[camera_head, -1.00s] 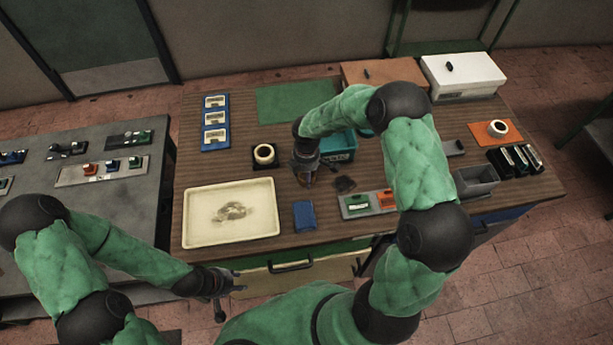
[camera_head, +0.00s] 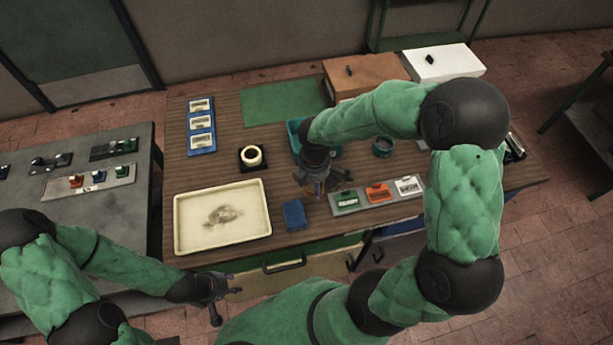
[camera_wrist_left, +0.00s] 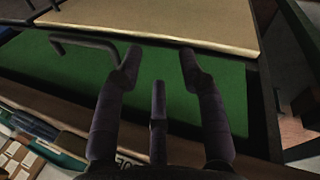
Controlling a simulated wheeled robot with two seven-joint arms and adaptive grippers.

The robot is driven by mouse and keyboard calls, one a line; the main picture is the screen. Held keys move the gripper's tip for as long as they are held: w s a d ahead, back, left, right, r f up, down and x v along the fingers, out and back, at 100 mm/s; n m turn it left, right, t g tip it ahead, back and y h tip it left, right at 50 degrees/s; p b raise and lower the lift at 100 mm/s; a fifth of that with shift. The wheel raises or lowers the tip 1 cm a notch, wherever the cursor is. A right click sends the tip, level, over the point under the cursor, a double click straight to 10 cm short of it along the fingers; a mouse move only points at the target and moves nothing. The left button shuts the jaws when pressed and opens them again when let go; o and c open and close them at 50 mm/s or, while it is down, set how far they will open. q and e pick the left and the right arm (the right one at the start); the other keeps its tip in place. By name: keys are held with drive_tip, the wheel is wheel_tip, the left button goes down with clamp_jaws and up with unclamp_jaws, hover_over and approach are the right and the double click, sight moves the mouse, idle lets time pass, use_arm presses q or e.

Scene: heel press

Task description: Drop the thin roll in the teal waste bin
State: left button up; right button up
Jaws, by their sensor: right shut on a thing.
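The teal waste bin (camera_head: 293,129) stands on the wooden table, largely hidden behind my right arm; its left edge and right corner show. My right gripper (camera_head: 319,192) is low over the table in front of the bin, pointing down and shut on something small. Its fingers hide most of it; a brownish edge shows, and I cannot make out its full shape; I take it for the thin roll.
A cream tray (camera_head: 183,236), blue box (camera_head: 294,216) and label strip (camera_head: 378,198) lie along the front. A round dark cup-like thing (camera_head: 383,146) stands right of the bin. Brown (camera_head: 360,76) and white (camera_head: 443,62) boxes are at the back. A green mat (camera_head: 283,101) is bare.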

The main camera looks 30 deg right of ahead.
drive_tip(key=w+d+f+b, duration=0.1)
drive_tip(key=w+d+b, duration=0.5)
drive_tip(key=w, duration=0.5)
drive_tip(key=w+d+b, duration=0.5)
drive_tip(key=w+d, duration=0.1)
drive_tip(key=w, duration=0.4)
drive_tip(key=shift+w+d+f+b, duration=0.1)
drive_tip(key=shift+f+b, duration=0.5)
drive_tip(key=shift+f, duration=1.9)
drive_tip(key=shift+w+d+f+b, duration=0.1)
drive_tip(key=shift+f+b, duration=0.45)
drive_tip(key=shift+f, duration=1.95)
drive_tip(key=shift+f, duration=0.15)
drive_tip(key=o, duration=1.2)
drive_tip(key=shift+c, duration=0.2)
wheel_tip(320, 180, up, 12)
drive_tip(key=p, duration=0.2)
drive_tip(key=shift+p, duration=0.4)
